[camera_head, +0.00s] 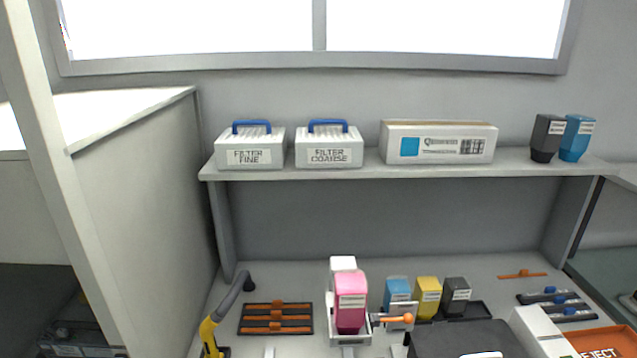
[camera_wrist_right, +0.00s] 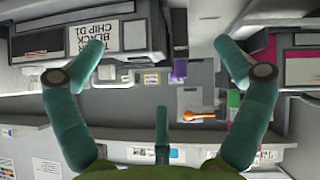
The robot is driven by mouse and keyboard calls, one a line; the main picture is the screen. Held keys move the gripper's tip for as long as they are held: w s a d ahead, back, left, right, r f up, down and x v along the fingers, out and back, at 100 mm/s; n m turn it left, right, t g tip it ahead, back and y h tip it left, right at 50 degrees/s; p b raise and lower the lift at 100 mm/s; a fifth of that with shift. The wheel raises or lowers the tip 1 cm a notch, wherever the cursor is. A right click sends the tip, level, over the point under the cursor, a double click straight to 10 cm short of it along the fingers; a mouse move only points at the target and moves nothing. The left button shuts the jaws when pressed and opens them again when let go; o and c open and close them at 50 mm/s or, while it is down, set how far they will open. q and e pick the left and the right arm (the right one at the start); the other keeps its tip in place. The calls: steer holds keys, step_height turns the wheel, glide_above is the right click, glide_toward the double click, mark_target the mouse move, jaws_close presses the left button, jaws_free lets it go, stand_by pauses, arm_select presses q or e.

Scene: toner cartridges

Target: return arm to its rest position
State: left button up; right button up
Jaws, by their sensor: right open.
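My right gripper (camera_wrist_right: 163,48) shows in the right wrist view. Its teal fingers are spread wide apart, and a shorter middle finger stands between them at the bottom. Nothing is held between them. A grey surface with small parts lies beyond the fingers, apart from them. No gripper can be made out in the head view, and my left gripper is in neither view.
A shelf (camera_head: 365,174) carries two filter boxes, a carton (camera_head: 438,143) and two cartridges. Below, a pink cartridge (camera_head: 351,302) stands upright in a white fixture, beside blue, yellow and black cartridges. A yellow-and-black curved tool (camera_head: 209,334) and an orange-barred rack (camera_head: 276,318) are at left.

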steer(key=s+a+f+m+g+y, duration=0.1)
steer(key=s+a+f+m+g, duration=0.15)
steer(key=s, duration=0.45)
steer(key=s+a+f+m+g, duration=0.1)
steer(key=s+f+g, duration=0.25)
steer(key=s, duration=0.25)
step_height(320, 180, down, 27)
steer(key=s+g+b, duration=0.1)
steer(key=s+b, duration=0.1)
steer(key=b, duration=0.4)
steer(key=s+d+f+n+g+b, duration=0.1)
steer(key=s+d+f+b, duration=0.2)
steer(key=s+f, duration=1.2)
step_height(320, 180, down, 4)
steer(key=shift+s+b, duration=0.35)
steer(key=shift+b, duration=0.15)
